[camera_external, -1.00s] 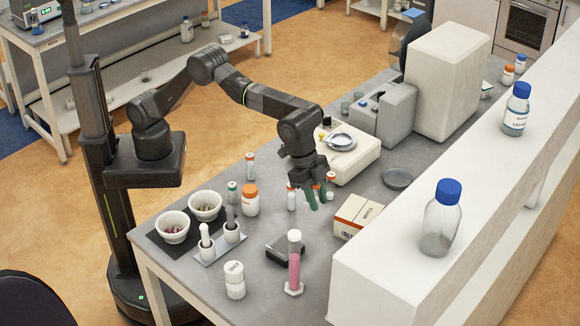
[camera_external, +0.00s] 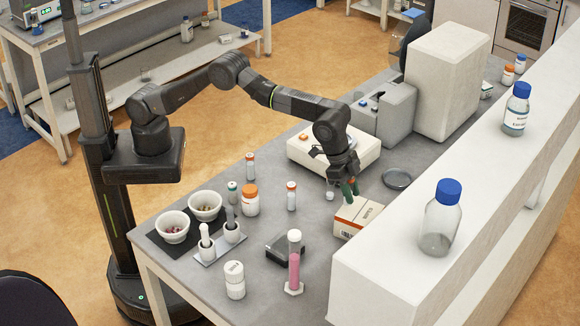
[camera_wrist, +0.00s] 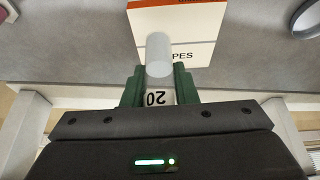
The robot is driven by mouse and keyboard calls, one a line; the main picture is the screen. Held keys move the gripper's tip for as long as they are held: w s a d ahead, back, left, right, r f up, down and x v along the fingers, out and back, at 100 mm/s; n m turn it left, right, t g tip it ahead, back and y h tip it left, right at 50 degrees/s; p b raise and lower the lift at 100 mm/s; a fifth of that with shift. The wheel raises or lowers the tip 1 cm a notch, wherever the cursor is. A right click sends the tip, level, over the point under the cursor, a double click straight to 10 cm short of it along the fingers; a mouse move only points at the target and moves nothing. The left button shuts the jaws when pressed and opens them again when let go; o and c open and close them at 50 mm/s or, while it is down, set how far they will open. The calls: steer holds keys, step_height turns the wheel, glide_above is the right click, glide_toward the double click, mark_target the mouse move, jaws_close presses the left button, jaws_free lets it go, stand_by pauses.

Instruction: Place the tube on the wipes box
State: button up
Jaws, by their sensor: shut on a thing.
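The wipes box (camera_external: 352,222) is white with an orange top band and lies on the grey bench beside the white shelf. In the wrist view the box (camera_wrist: 200,52) is ahead of the fingers, with "PES" readable. My gripper (camera_external: 350,190) has green fingers and is over the far edge of the box. The wrist view shows my gripper (camera_wrist: 160,92) shut on the tube (camera_wrist: 158,58), a pale cylinder with a "20" label. The tube's end overlaps the box in that view; I cannot tell the gap.
A white balance (camera_external: 310,157) is behind, and a grey dish (camera_external: 397,179) is to the right. The white shelf (camera_external: 385,268) borders the bench.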

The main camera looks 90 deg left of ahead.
steer(key=shift+f, duration=1.55)
steer(key=o, duration=1)
steer(key=shift+r, duration=0.25)
steer(key=b+v, duration=0.2)
steer(key=v, duration=0.9)
steer(key=shift+s+a+r, duration=0.1)
steer(key=shift+r, duration=0.3)
steer(key=shift+o, duration=0.3)
